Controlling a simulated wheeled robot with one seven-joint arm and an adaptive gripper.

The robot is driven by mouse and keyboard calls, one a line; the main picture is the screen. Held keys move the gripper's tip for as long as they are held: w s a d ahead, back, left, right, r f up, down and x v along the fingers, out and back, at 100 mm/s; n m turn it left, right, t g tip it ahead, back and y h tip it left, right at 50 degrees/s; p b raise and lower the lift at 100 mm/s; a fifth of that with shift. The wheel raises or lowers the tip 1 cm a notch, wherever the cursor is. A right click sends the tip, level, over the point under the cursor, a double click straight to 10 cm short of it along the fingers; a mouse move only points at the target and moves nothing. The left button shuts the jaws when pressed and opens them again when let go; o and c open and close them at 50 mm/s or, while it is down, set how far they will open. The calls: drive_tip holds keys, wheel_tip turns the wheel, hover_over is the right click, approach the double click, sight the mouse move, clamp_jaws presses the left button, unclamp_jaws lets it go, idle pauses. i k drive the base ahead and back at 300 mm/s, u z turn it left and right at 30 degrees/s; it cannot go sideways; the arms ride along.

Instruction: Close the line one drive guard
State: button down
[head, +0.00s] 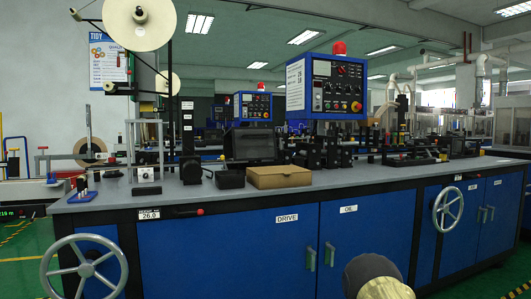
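A dark, box-like cover (254,145) stands on the bench top left of the centre, beside the blue control panel; it may be the drive guard, but no label on it can be read. Its front face looks dark and tilted, and I cannot tell whether it is open or shut. Below, a blue cabinet door (270,245) labelled DRIVE looks shut, with a handle (311,258) at its right edge. My gripper is not in view; only a rounded part of my arm shows at the bottom, in front of the cabinet.
A brown cardboard box (279,177) and a small black box (230,179) lie near the bench's front edge. Handwheels (84,276) and (447,208) project from the cabinet front. A blue control panel (326,88) with a red lamp rises behind.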

sight(249, 144)
drive_tip(key=u, duration=0.3)
drive_tip(key=k, duration=0.15)
drive_tip(key=z, duration=0.95)
drive_tip(key=i, duration=0.65)
drive_tip(key=u, duration=0.65)
drive_tip(key=i, duration=0.5)
drive_tip(key=u, duration=0.5)
